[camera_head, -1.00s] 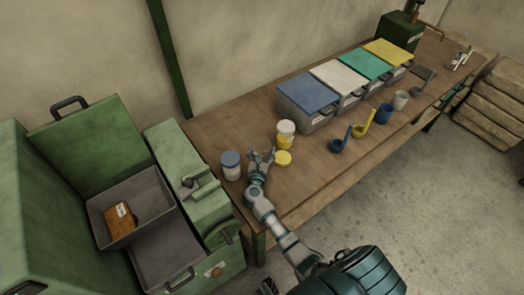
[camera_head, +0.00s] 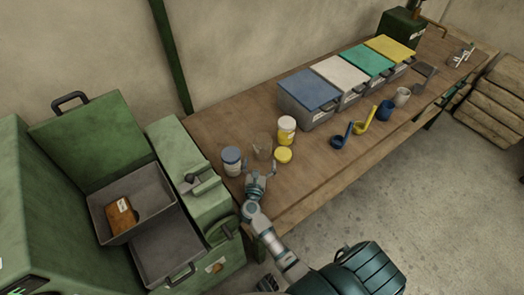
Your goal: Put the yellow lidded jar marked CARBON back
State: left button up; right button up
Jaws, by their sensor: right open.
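A jar with a white upper part and a yellow lower part (camera_head: 286,131) stands upright on the workbench. A low round yellow piece that looks like a lid (camera_head: 284,155) lies just in front of it. The word CARBON cannot be read on anything. A clear glass-like vessel (camera_head: 263,146) stands left of the yellow piece, and a blue-lidded jar (camera_head: 232,161) stands further left. My right gripper (camera_head: 261,170) is open and empty, with its fingers pointing at the clear vessel from the near side. My left gripper is out of view.
The wooden bench (camera_head: 330,165) carries bins with blue (camera_head: 308,90), white, green and yellow lids. A green machine with grey trays (camera_head: 170,245) is at left.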

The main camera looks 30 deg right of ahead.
jog(key=v, duration=0.4)
jog(key=shift+s+a, duration=0.15)
jog(key=shift+a, duration=0.05)
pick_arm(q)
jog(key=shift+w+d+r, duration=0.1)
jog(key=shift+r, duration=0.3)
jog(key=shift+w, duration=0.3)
